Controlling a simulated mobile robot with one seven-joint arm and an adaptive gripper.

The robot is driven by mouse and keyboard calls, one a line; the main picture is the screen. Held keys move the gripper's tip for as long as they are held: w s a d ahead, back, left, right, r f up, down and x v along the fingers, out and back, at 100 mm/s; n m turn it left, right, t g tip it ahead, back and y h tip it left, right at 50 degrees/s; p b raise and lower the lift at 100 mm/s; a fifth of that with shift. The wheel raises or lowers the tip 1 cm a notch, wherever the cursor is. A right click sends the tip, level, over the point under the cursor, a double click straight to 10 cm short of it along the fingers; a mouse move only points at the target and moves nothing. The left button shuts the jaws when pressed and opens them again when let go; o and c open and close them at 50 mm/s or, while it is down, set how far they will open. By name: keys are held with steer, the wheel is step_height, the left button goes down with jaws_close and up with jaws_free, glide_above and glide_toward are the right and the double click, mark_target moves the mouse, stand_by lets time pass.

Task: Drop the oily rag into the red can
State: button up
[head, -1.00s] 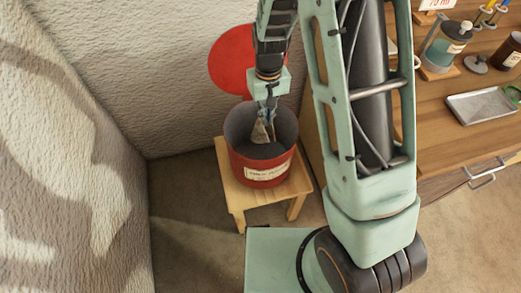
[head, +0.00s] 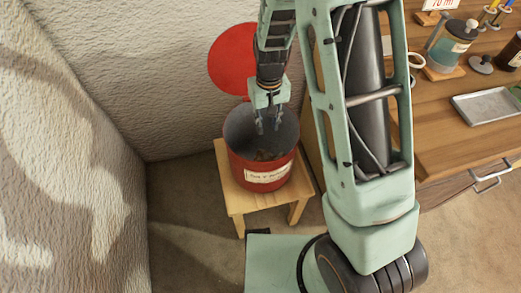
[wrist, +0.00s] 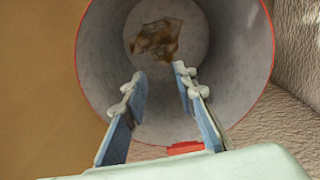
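The red can (head: 262,178) stands upright on a small wooden stool, its mouth open and a paper label on its front. The oily rag (wrist: 157,40), brown and crumpled, lies on the bottom inside the can. It also shows in the head view (head: 268,155) as a dark brown patch in the can. My gripper (head: 268,130) points down into the can's mouth. In the wrist view my gripper (wrist: 158,74) has its two fingers spread apart with nothing between them, clear of the rag.
The wooden stool (head: 237,196) stands by the textured wall (head: 120,60). The red round lid (head: 228,62) stands against the wall behind the can. At right, a wooden bench (head: 450,130) bears a metal tray (head: 487,106), a jar of bluish liquid (head: 447,48) and bottles.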

steer(key=o, duration=1.1)
step_height(320, 180, up, 6)
steer(key=p, duration=0.4)
steer(key=shift+f, duration=0.25)
step_height(320, 180, up, 12)
steer(key=shift+r, duration=0.1)
stand_by(0.4)
